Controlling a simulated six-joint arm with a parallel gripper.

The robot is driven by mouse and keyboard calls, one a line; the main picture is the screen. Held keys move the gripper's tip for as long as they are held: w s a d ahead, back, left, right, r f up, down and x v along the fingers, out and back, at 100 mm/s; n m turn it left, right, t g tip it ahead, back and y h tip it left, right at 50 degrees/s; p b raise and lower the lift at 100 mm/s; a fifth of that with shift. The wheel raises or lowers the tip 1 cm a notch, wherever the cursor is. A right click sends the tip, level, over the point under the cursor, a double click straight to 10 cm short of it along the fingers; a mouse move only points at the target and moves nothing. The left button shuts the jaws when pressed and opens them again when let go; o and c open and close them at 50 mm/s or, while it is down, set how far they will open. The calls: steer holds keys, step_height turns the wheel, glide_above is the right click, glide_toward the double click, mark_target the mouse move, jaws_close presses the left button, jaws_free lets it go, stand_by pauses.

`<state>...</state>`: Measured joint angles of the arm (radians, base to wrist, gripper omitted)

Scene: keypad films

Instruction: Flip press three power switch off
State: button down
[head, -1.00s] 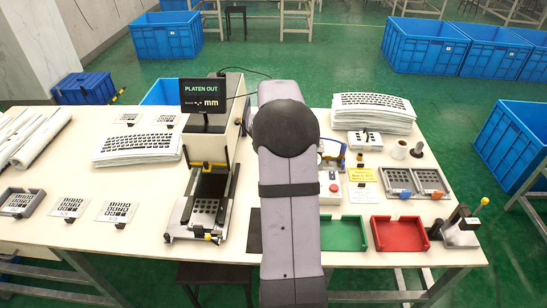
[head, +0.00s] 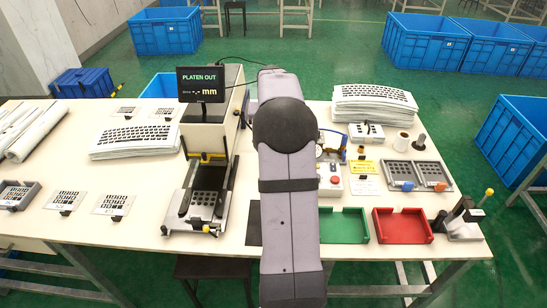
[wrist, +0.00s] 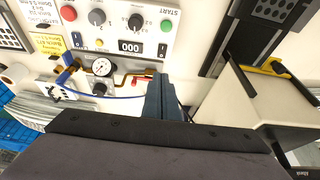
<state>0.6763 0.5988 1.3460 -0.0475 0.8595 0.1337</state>
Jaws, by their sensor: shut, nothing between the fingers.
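The press (head: 207,140) stands left of my arm in the head view, with its tray (head: 205,203) out at the front and a screen reading "PLATEN OUT" (head: 203,84) above. Its control panel (head: 331,186) is largely hidden behind my arm. In the wrist view the panel (wrist: 115,45) appears upside down, with a red button (wrist: 68,13), two dark knobs, a "000" display (wrist: 130,46) and a green START button (wrist: 163,50). A small part (wrist: 77,40) may be a toggle; its position is unclear. My gripper (wrist: 162,80) is shut and empty, beside the gauge and apart from the START button.
A pressure gauge (wrist: 102,67) with brass pipe and blue hose is close to my fingers. A white box with dark fittings (head: 366,134) stands behind the panel. A green tray (head: 344,226) and red tray (head: 402,226) are at the front right; keyboard-film stacks (head: 373,103) are at the back.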

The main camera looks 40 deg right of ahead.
steer(key=p+x, duration=0.4)
steer(key=x, duration=0.7)
steer(key=shift+s+a+f, duration=0.1)
steer(key=shift+s+f, duration=0.05)
steer(key=shift+f, duration=0.75)
steer(key=shift+f, duration=0.15)
steer(key=shift+f+b, duration=0.25)
steer(key=shift+b, duration=0.25)
steer(key=shift+r, duration=0.2)
steer(key=shift+f, duration=0.1)
steer(key=shift+s+a+f, duration=0.15)
steer(key=shift+s+a, duration=0.4)
